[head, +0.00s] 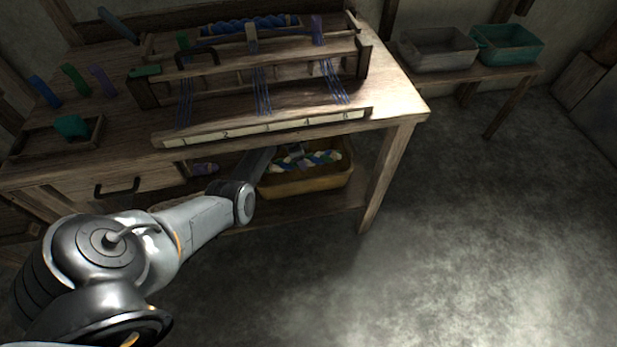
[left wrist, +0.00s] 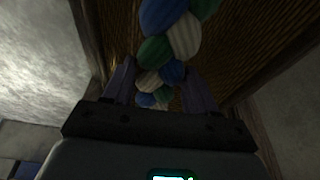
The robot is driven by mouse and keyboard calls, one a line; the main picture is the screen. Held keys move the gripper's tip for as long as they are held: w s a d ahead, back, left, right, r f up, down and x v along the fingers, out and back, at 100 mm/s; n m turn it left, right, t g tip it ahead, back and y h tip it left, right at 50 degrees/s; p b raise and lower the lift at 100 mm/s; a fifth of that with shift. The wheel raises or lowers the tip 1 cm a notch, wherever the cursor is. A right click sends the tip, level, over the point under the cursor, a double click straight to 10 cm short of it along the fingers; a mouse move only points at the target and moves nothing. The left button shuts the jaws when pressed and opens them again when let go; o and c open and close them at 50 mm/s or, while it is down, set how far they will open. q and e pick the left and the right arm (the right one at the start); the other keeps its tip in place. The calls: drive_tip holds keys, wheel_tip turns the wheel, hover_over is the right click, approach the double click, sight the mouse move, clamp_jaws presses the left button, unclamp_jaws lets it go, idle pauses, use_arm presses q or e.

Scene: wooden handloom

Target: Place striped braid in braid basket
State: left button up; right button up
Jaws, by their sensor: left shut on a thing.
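The striped braid (head: 320,159) has blue, green and white strands and lies within the outline of the yellow-brown basket (head: 305,186) on the lower shelf. My left arm reaches under the table top to it. My left gripper (head: 295,152) is small and dark there, at the braid's left part. In the left wrist view the braid (left wrist: 178,38) runs between the two fingers of my left gripper (left wrist: 158,82), which is shut on it. I cannot tell whether the braid touches the basket floor. My right gripper is not in view.
The table top (head: 395,112) overhangs the basket, and a table leg (head: 388,175) stands just right of it. The loom (head: 250,75) stands on top. A drawer (head: 125,188) is to the left. Grey (head: 438,50) and teal (head: 508,44) bins sit on a side bench. The floor at right is clear.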

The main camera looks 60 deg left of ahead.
use_arm(q)
wheel_tip(320, 180, down, 6)
drive_tip(key=b, duration=0.4)
drive_tip(key=shift+f+b, duration=0.2)
drive_tip(key=shift+b, duration=0.1)
wheel_tip(320, 180, down, 4)
drive_tip(key=b, duration=0.3)
drive_tip(key=shift+a+r, duration=0.1)
drive_tip(key=shift+r, duration=0.1)
drive_tip(key=o, duration=0.8)
drive_tip(key=shift+f, duration=0.1)
drive_tip(key=o, duration=0.5)
